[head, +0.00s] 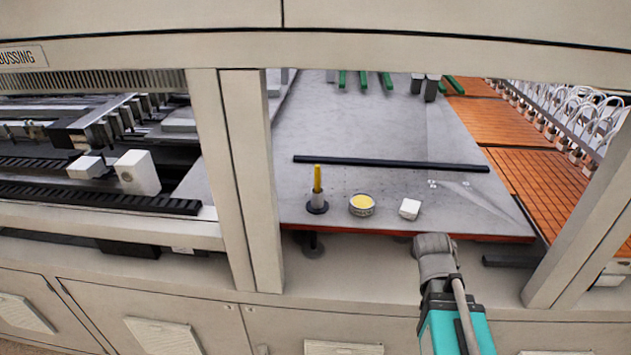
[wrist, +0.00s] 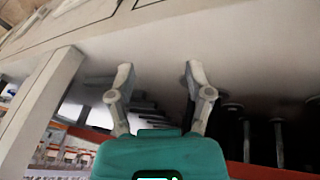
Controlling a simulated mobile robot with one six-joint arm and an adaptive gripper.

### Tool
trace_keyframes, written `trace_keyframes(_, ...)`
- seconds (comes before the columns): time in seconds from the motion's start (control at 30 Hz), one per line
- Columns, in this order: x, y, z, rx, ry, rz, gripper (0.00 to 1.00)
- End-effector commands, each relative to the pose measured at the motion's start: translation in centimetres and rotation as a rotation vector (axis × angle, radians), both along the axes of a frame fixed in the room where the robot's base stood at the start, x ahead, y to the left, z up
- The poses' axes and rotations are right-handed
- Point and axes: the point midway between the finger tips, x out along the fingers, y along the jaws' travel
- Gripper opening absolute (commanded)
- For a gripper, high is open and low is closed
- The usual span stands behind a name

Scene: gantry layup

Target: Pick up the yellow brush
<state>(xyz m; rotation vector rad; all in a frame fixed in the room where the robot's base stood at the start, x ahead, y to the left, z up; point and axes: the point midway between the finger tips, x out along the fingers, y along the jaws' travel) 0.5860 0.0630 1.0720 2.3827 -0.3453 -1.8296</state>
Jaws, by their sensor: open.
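The yellow brush (head: 317,180) stands upright in a dark round base (head: 317,207) near the front edge of the grey table (head: 375,130), in the head view. My gripper (wrist: 157,72) shows in the wrist view with its two grey fingers spread apart and nothing between them. The brush cannot be seen in the wrist view.
A round tin with yellow contents (head: 362,205) and a small white block (head: 409,209) sit to the right of the brush. A black bar (head: 390,164) lies behind them. Beige posts (head: 250,180) and (head: 585,245) flank the opening, with a beam (head: 400,50) above.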

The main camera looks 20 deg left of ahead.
Motion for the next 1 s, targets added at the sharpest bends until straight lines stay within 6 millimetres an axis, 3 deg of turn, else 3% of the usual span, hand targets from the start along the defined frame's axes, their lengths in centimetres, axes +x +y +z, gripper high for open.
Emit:
trace_keyframes(0.3,2.6,7.5,4.5,-0.084,-0.26,0.005,0.66)
trace_keyframes(0.53,3.6,13.9,8.1,-0.087,-0.465,0.035,0.66)
trace_keyframes(0.77,3.4,21.1,11.9,-0.041,-0.666,0.092,0.66)
trace_keyframes(1.0,1.6,29.1,16.0,0.056,-0.856,0.171,0.66)
